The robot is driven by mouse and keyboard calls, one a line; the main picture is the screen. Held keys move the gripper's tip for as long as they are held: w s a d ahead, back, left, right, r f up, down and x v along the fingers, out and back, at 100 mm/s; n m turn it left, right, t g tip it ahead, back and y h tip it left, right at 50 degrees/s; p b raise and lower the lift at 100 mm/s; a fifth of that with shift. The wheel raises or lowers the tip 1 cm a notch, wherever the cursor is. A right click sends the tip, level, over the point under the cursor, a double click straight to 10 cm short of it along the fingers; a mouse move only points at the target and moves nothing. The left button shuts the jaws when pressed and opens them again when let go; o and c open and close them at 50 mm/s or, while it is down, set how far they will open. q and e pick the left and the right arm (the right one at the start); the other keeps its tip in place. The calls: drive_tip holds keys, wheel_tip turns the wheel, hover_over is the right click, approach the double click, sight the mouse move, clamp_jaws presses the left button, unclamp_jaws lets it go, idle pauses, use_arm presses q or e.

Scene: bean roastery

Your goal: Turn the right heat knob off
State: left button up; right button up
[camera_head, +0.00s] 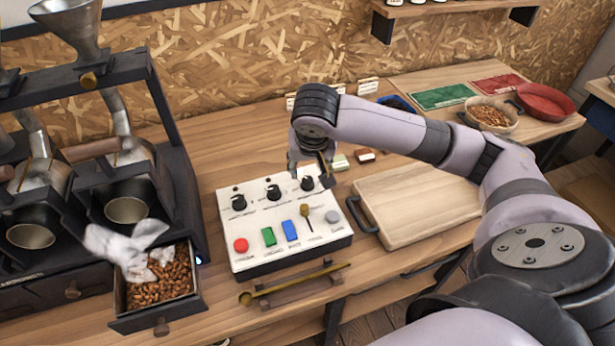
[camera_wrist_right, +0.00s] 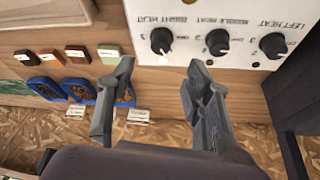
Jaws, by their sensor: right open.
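The white control panel (camera_head: 262,225) stands on the wooden bench with three black knobs along its top row. The right heat knob (camera_head: 307,183) is the rightmost one; in the right wrist view the same knob (camera_wrist_right: 161,40) shows under the print "RIGHT HEAT", which reads upside down. The middle heat knob (camera_wrist_right: 217,42) and left heat knob (camera_wrist_right: 273,45) sit beside it. My right gripper (camera_head: 311,168) is open above the right heat knob. In the wrist view the knob lies between the lines of its fingertips, slightly beyond them; contact cannot be told. My left gripper is out of view.
A wooden board (camera_head: 415,203) with a dark handle lies right of the panel. The roaster (camera_head: 110,180) with an open drawer of beans (camera_head: 160,282) stands left. A brass scoop (camera_head: 295,284) lies in front. Small blocks and blue trays (camera_wrist_right: 85,92) sit behind.

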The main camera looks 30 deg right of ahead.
sight(308, 179)
drive_tip(key=x, duration=0.7)
drive_tip(key=shift+w+f, duration=0.15)
drive_tip(key=shift+f, duration=0.15)
drive_tip(key=shift+w+d+f, duration=0.15)
drive_tip(key=shift+w+f, duration=0.05)
drive_tip(key=shift+f, duration=0.3)
clamp_jaws()
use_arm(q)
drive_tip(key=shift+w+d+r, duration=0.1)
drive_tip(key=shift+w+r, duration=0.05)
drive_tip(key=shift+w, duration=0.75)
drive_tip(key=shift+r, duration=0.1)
